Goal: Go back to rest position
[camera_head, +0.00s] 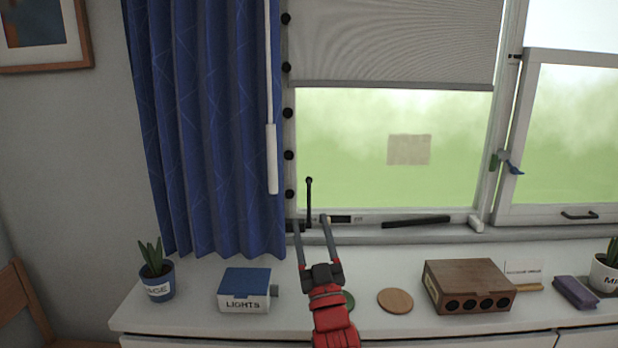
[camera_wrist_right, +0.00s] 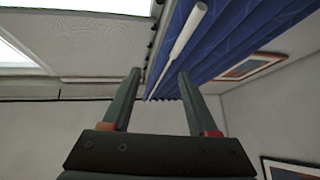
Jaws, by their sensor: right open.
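My right gripper (camera_head: 311,222) is red and black with grey fingers and points up in front of the window sill. Its fingers are apart with nothing between them. In the right wrist view the gripper (camera_wrist_right: 160,82) also shows open and empty, with the blue curtain (camera_wrist_right: 240,40) and a white wand (camera_wrist_right: 185,35) beyond it. My left gripper is not in view.
A white counter (camera_head: 200,318) holds a blue-lidded LIGHTS box (camera_head: 245,290), a potted plant (camera_head: 157,280), a round brown coaster (camera_head: 395,300), a wooden box (camera_head: 468,286) and a purple case (camera_head: 575,292). A black lever (camera_head: 308,200) stands near my fingers. A window (camera_head: 380,160) is behind.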

